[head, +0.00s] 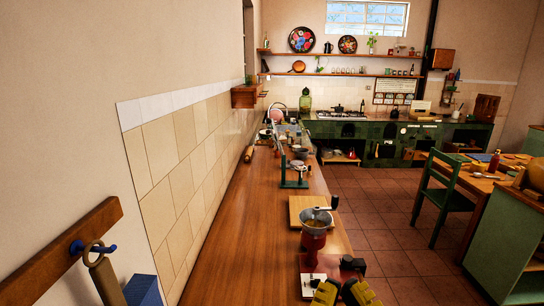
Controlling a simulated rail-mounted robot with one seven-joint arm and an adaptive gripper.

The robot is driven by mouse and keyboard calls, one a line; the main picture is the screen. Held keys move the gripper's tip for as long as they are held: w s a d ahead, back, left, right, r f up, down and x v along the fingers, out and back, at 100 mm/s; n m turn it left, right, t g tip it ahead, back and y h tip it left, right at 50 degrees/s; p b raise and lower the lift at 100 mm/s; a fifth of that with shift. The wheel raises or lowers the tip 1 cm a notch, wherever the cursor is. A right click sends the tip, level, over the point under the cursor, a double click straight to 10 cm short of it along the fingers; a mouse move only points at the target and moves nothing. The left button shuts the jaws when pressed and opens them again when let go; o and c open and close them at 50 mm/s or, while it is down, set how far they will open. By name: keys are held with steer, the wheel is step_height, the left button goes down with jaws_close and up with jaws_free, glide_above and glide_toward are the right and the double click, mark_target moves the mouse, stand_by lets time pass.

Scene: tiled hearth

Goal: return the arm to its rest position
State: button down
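The yellow and black parts at the bottom edge of the head view look like my gripper (342,290). They are cut off by the frame edge, and I cannot tell whether the fingers are open or shut. Nothing is clearly seen held in them. They are just in front of the red coffee grinder (313,240), at the right edge of the wooden counter (235,262). The rest of my arm is not clearly in view.
A wooden board (309,206) lies behind the grinder, and a green stand (293,184) is farther back. A small white piece (311,287) is near the gripper. A green chair (440,195) and table stand right.

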step_height(320, 180, up, 32)
steer(key=p, duration=2.9)
steer(key=shift+f, duration=0.2)
